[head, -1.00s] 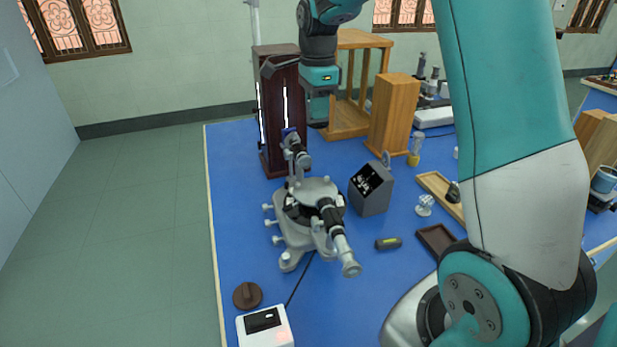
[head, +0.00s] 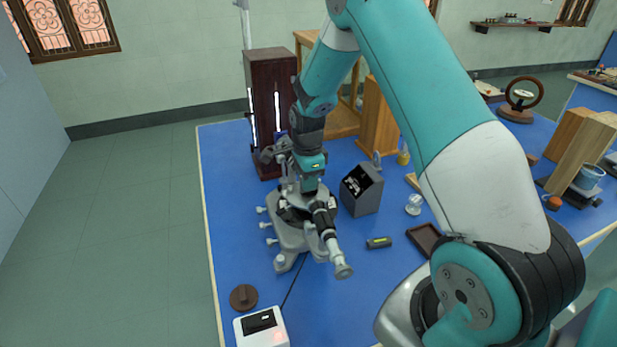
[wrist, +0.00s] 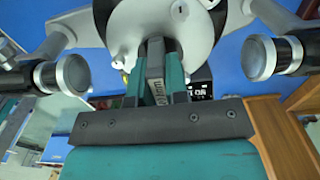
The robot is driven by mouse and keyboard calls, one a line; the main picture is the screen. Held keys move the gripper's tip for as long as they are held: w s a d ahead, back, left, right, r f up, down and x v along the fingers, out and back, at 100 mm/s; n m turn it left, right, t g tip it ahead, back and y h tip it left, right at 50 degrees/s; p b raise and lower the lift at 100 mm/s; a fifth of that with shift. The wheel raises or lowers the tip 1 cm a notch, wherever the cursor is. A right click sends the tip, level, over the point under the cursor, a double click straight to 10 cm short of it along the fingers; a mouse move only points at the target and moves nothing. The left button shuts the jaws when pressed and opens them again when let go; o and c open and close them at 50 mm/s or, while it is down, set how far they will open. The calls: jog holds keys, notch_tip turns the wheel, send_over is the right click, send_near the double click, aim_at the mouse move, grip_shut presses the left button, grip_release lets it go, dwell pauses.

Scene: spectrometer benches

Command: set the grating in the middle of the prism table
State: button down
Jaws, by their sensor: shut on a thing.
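My gripper (wrist: 156,82) is shut on the grating (wrist: 155,60), a thin dark grey upright plate with lettering on its edge, seen between the two teal fingers in the wrist view. The prism table (wrist: 196,32) is the pale grey round disc of the spectrometer, with small holes and screws. The grating's far end overlaps the disc in that view; whether it touches the disc I cannot tell. In the head view my gripper (head: 309,184) points down just over the spectrometer (head: 291,236). It hides most of the disc and the grating there.
The spectrometer's two tubes (wrist: 62,73) (wrist: 273,57) flank my gripper in the wrist view. In the head view a grey box (head: 362,190) stands close to the right, and a dark wooden cabinet (head: 270,90) behind.

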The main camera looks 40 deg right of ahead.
jog(key=shift+f, duration=0.2)
jog(key=c, duration=1.1)
grip_release()
notch_tip(320, 180, up, 12)
jog(key=b, duration=0.3)
jog(key=shift+f, duration=0.2)
jog(key=s+a+r+n+y, duration=0.1)
jog(key=s+a+r+n, duration=0.2)
jog(key=s+a+n, duration=0.3)
jog(key=s+a+r+n+y, duration=0.1)
jog(key=s+a+r+n, duration=0.25)
jog(key=a+n, duration=0.35)
jog(key=s+a+n, duration=0.3)
jog(key=s+n, duration=0.2)
jog(key=s, duration=0.1)
jog(key=s+a+r+n+y, duration=0.1)
jog(key=s+a+n, duration=0.3)
jog(key=s+n, duration=0.1)
jog(key=s+a+r+n+y, duration=0.1)
jog(key=s+a+n, duration=0.2)
jog(key=s+n, duration=0.2)
jog(key=shift+s+a+r, duration=0.1)
jog(key=shift+s+a, duration=0.1)
jog(key=shift+s, duration=0.5)
jog(key=shift+s+a+r, duration=0.1)
jog(key=shift+s+a, duration=0.1)
jog(key=shift+s, duration=0.45)
